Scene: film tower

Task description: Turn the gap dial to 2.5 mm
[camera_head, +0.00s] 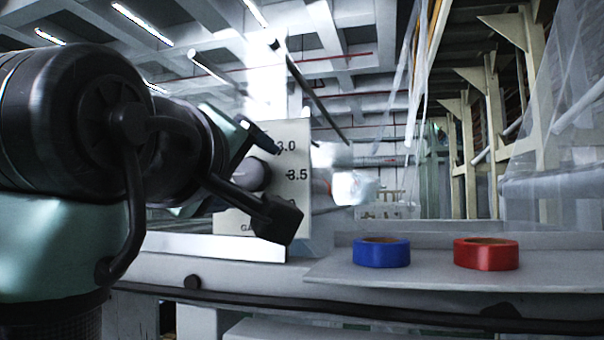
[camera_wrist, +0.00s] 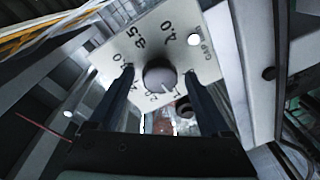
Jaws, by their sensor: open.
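The gap dial is a round grey knob (camera_wrist: 158,73) on a pale plate (camera_wrist: 213,60) printed with numbers. The wrist view shows 4.0, 3.5 and 3.0; lower numbers are small and partly hidden. A light pointer mark on the knob points to its lower right in that view, away from 3.5; the number it meets is unclear. My gripper (camera_wrist: 158,76) is open, with one finger on each side of the knob and visible space beside it. In the head view my gripper (camera_head: 268,178) is in front of the plate (camera_head: 300,205), hiding much of the knob (camera_head: 252,176).
A blue tape roll (camera_head: 381,253) and a red tape roll (camera_head: 486,254) lie on the grey ledge (camera_head: 420,276) right of the dial plate. Clear film sheets (camera_head: 560,130) hang at the right. A dark cable runs along the front edge.

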